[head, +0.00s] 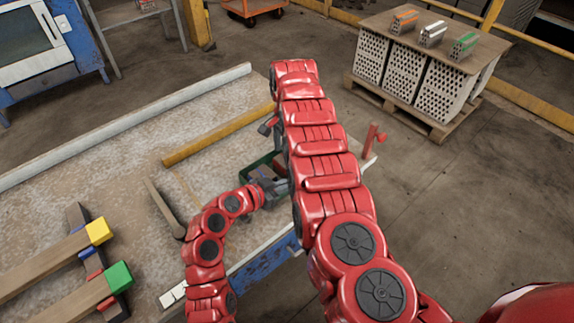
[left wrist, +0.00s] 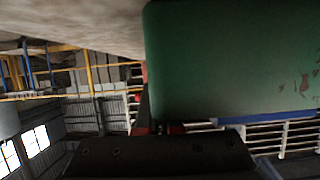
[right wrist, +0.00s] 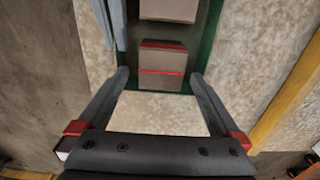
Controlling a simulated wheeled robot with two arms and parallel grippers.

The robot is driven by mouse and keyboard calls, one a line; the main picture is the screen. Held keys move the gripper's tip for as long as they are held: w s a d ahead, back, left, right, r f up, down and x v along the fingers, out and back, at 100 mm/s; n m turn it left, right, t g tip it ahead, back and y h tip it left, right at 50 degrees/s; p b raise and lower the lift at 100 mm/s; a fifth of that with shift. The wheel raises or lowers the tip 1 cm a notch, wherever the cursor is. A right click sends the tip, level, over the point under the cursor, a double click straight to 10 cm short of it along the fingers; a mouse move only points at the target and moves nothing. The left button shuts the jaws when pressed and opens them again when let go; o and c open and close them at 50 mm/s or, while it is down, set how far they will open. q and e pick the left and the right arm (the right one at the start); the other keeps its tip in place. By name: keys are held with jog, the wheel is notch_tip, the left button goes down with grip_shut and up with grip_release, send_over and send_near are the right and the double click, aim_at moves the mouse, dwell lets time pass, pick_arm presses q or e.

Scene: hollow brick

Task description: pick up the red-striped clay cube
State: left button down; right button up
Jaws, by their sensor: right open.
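The red-striped clay cube (right wrist: 162,68) shows in the right wrist view, a greyish-tan block with red stripes. It is inside a green-walled container (right wrist: 208,40). My right gripper (right wrist: 159,76) is open, with one finger on each side of the cube's near end and gaps to both. In the head view my right arm hides the cube and the right gripper. My left gripper (head: 270,184) is at the green container (head: 256,166). In the left wrist view a green wall (left wrist: 235,60) fills the upper right, close to the gripper; its jaw state is unclear.
Another tan block (right wrist: 168,9) lies just beyond the cube. A yellow bar (head: 218,134) and a white rail (head: 120,125) lie along the table. Wooden beams with yellow and green ends (head: 119,276) are at left. A pallet of hollow bricks (head: 415,75) stands at back right.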

notch_tip(320, 180, down, 6)
jog(key=shift+a+r, duration=0.1)
jog(key=shift+r, duration=0.15)
jog(key=c, duration=1.3)
notch_tip(320, 180, up, 10)
jog(key=shift+r, duration=0.1)
pick_arm(q)
jog(key=c, duration=1)
grip_release()
jog(key=shift+a, duration=0.1)
